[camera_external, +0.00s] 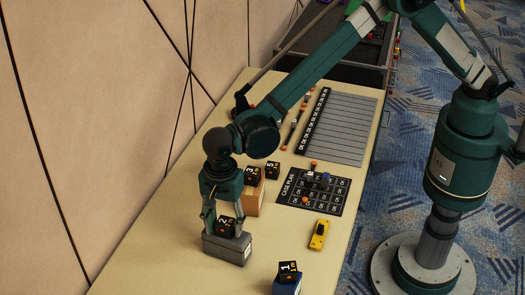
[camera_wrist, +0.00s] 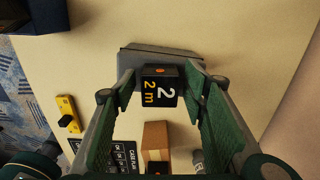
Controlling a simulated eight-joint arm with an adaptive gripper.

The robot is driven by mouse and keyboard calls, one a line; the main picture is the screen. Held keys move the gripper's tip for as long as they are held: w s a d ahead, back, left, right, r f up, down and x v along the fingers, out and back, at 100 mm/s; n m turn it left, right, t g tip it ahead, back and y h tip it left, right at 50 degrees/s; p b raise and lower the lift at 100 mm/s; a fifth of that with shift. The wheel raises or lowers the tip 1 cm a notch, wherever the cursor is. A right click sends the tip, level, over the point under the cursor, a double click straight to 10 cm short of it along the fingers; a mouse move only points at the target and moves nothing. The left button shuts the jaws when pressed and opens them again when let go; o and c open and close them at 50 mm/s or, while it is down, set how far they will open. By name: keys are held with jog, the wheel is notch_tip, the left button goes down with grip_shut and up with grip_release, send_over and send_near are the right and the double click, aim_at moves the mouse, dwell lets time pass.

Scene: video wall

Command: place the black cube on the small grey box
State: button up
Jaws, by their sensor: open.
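A black cube marked 2 (camera_external: 227,227) sits on top of the small grey box (camera_external: 226,249) near the front left of the table. In the wrist view the cube (camera_wrist: 160,86) shows its face with "2" and "2 m", with the grey box (camera_wrist: 150,56) under and behind it. My gripper (camera_external: 224,218) is over the box, pointing down. In the wrist view its fingers (camera_wrist: 160,82) are open, one on each side of the cube, with a gap visible at least on the left. Whether the right finger touches it I cannot tell.
Cube 3 (camera_external: 252,174) stands on an orange-brown box (camera_external: 254,199), with cube 5 (camera_external: 273,170) beside it. Cube 1 (camera_external: 289,271) is on a blue box (camera_external: 287,288). A yellow device (camera_external: 319,235) and a black "CASE PLAN" board (camera_external: 333,202) lie to the right. A wall borders the left.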

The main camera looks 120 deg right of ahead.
aim_at(226, 222)
notch_tip(226, 222, up, 12)
dwell(0.6)
jog(key=shift+r, duration=0.15)
dwell(0.5)
jog(key=s+a+r+n+t, duration=0.1)
jog(key=s+r+n+t, duration=0.1)
jog(key=s+r+n, duration=0.75)
jog(key=s+r+n+t, duration=0.1)
jog(key=s+r+n, duration=0.3)
jog(key=s+r, duration=1.1)
jog(key=s+f+n+t, duration=0.2)
jog(key=s+n, duration=0.4)
jog(key=s, duration=1)
jog(key=s+a+f+n+t, duration=0.1)
jog(key=s+f+n, duration=0.3)
jog(key=s, duration=1.2)
jog(key=n+t, duration=0.1)
jog(key=n, duration=0.2)
jog(key=shift+s, duration=0.4)
